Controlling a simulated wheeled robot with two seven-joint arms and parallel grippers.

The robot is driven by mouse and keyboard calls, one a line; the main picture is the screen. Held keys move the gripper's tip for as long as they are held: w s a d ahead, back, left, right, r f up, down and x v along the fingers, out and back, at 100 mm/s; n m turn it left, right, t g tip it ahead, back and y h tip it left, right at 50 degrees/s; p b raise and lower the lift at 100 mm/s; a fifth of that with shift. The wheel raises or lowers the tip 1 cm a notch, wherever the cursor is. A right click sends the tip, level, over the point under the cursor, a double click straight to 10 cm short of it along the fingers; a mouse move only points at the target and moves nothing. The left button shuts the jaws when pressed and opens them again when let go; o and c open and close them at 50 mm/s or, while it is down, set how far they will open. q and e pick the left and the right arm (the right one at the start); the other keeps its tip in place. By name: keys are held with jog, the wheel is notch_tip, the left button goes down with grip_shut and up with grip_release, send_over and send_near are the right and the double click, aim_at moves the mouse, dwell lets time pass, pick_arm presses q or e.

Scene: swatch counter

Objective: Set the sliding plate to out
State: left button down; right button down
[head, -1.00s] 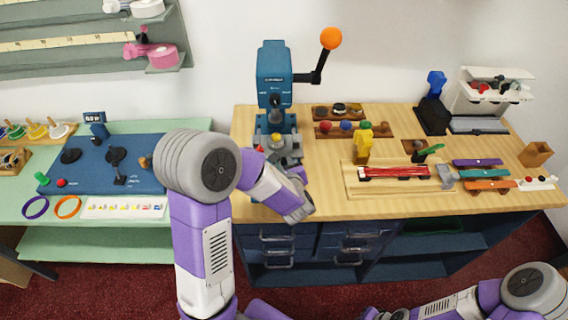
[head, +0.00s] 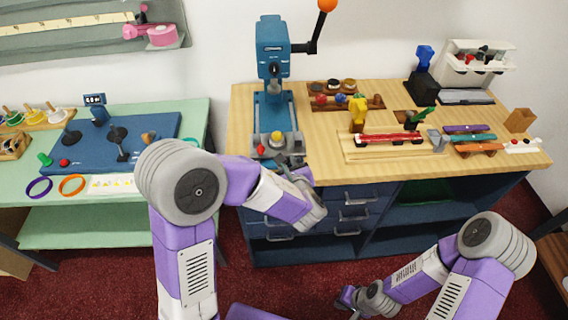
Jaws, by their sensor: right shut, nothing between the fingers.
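The blue press (head: 271,45) stands at the left end of the wooden counter. My right gripper (head: 346,297) is shut and empty, low over the floor, away from the counter.
A crank with an orange ball (head: 327,4) sticks out right of the press. Right of it are a knob rack (head: 345,103), a wooden board with a red strip (head: 390,139) and coloured bars (head: 470,138). A green table (head: 100,223) stands left. Drawers (head: 350,214) are under the counter.

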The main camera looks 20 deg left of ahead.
pick_arm(q)
jog(key=c, duration=0.9)
grip_release()
jog(key=shift+f, duration=0.2)
jog(key=shift+r, duration=0.1)
jog(key=p+v, duration=0.1)
jog(key=v, duration=0.6)
jog(key=shift+s+p, duration=0.2)
jog(key=shift+p, duration=0.1)
